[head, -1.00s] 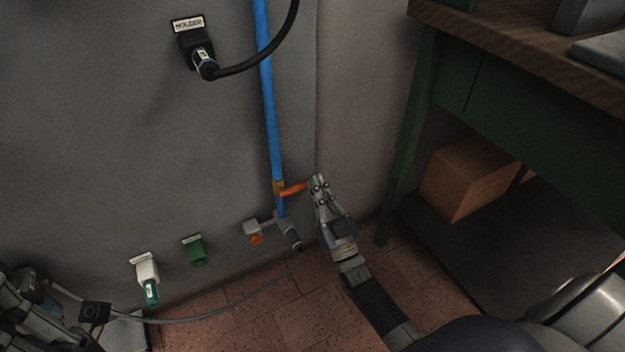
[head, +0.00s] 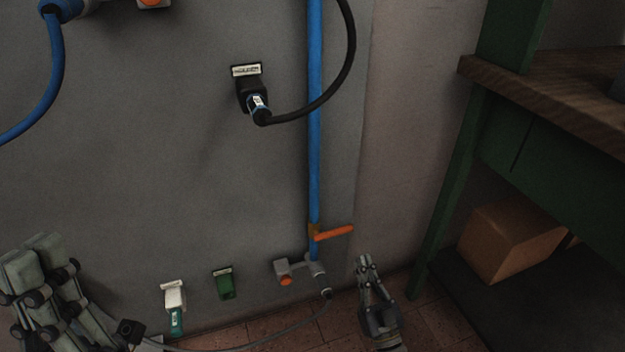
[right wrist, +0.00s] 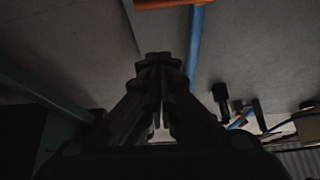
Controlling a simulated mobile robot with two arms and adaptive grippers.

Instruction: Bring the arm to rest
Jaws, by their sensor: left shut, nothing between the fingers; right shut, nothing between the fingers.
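My right gripper (head: 366,262) is shut and empty in the head view, below and to the right of the orange valve handle (head: 334,232) on the blue pipe (head: 315,120). It is apart from the handle. In the right wrist view the shut fingers (right wrist: 160,62) point toward the wall, with the orange handle (right wrist: 172,3) at the top edge and the blue pipe (right wrist: 195,45) beyond. My left gripper (head: 35,255) is at the lower left of the head view, shut, with nothing seen in it.
A black plug sits in a labelled wall socket (head: 248,93). A white socket (head: 174,297), a green socket (head: 223,283) and a grey fitting (head: 285,270) are low on the wall. A green workbench (head: 450,190) with a cardboard box (head: 510,240) below stands right.

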